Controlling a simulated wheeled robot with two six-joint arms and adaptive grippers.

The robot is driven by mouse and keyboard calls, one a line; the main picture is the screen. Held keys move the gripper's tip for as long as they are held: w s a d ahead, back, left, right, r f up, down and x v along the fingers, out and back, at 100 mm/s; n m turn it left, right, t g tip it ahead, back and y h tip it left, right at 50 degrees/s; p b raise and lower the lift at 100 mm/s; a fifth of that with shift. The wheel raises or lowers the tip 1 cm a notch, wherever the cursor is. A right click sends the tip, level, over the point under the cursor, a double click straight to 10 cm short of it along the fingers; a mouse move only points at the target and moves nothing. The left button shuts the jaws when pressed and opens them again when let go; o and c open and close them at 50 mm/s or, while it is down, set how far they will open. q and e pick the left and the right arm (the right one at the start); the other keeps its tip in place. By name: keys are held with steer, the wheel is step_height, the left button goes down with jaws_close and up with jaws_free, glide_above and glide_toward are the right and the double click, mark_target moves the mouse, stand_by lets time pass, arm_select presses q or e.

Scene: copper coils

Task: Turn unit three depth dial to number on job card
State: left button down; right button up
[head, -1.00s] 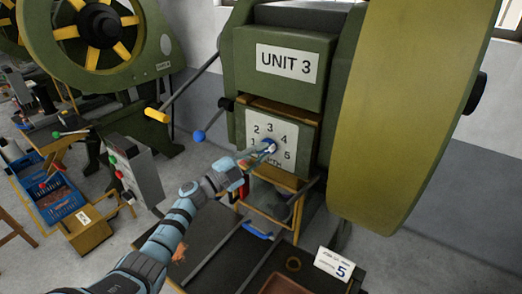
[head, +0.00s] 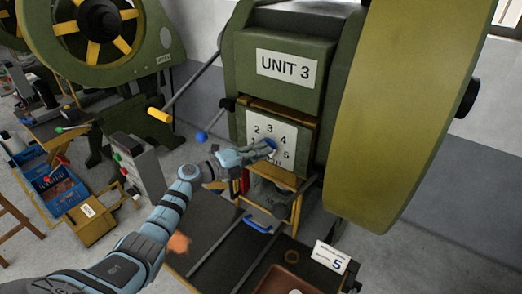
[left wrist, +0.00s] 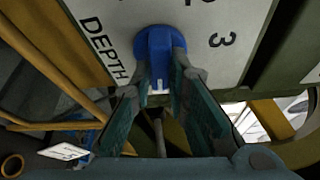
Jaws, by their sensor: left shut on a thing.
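The blue depth dial (head: 270,146) sits on the white number plate (head: 257,130) on the front of the green press marked UNIT 3. The plate carries the numbers 1 to 5; my gripper partly covers the lower left. My left gripper (head: 264,150) is shut on the dial. In the left wrist view its two fingers (left wrist: 167,80) straddle the blue dial (left wrist: 158,42), with DEPTH at left and a 3 at right. I cannot tell which number the dial points to. The white job card (head: 331,257) shows a large 5. My right gripper is not in view.
A lever with a blue ball (head: 201,136) and one with a yellow grip (head: 158,115) stick out left of the press. A grey control box (head: 138,165) stands at left.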

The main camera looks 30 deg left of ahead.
arm_select(q)
steer(key=shift+f, duration=0.1)
stand_by(0.3)
steer(key=c, duration=1.6)
jaws_free()
steer(key=shift+o, duration=0.2)
steer(key=v, duration=1.2)
